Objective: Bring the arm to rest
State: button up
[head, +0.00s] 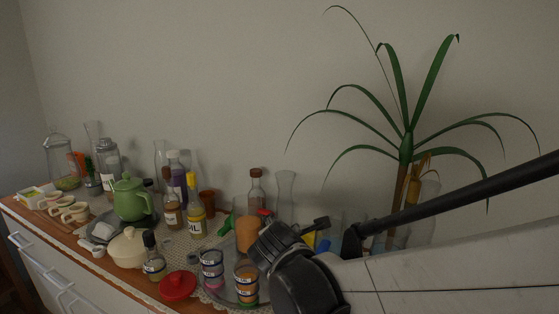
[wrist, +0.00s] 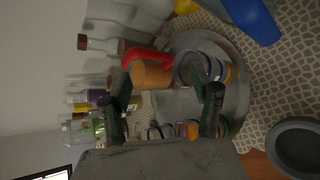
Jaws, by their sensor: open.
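My gripper (wrist: 162,100) shows in the wrist view as two dark green-black fingers standing apart, with nothing held between them. Past the fingers lie a round metal tray (wrist: 238,105), an orange-brown cylinder (wrist: 151,74) with a red part beside it, and several glass jars. In the head view my arm reaches in from the right, and its dark wrist end is over the right part of the cabinet top. The fingers cannot be made out clearly there. I cannot tell whether they touch anything.
The wooden cabinet top (head: 18,208) is crowded. A green teapot (head: 130,200), a cream lidded pot (head: 127,249), a red lid (head: 178,286), labelled jars (head: 212,268) and bottles (head: 195,212) stand left of my arm. A tall plant (head: 405,150) rises behind it. The wall space above is free.

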jog(key=s+d+m+g+p, duration=0.1)
jog(key=s+d+m+g, duration=0.1)
jog(key=s+d+m, duration=0.8)
jog(key=s+d+r+m+g+p, duration=0.1)
jog(key=s+d+m+g, duration=0.1)
jog(key=s+d+m, duration=0.8)
jog(key=s+m, duration=0.4)
jog(key=shift+r+m+g, duration=0.15)
jog(key=shift+m+g, duration=0.15)
jog(key=shift+g, duration=0.1)
